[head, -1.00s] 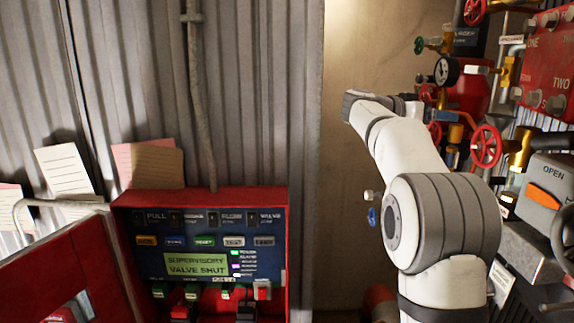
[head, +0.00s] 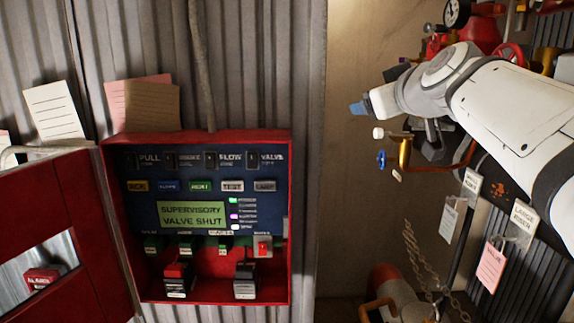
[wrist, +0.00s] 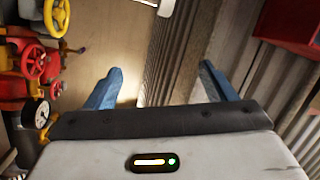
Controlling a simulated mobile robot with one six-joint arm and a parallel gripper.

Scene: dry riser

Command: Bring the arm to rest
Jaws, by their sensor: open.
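My white arm reaches in from the right edge of the head view and points left. My gripper (head: 360,107) is at its far end, where a blue fingertip shows in front of the tan wall. In the wrist view, the two blue fingers of my gripper (wrist: 160,82) stand wide apart with nothing between them. Beyond them are the tan wall and corrugated metal. The gripper appears clear of the red alarm panel (head: 127,240) to its left in the head view.
Red and yellow valve wheels (wrist: 33,62) and a gauge (head: 457,12) are close to the arm. Paper tags (head: 491,266) hang below it. An open red door (head: 95,220) stands left of the panel. A chain (head: 418,255) and a red cylinder (head: 395,288) are low down.

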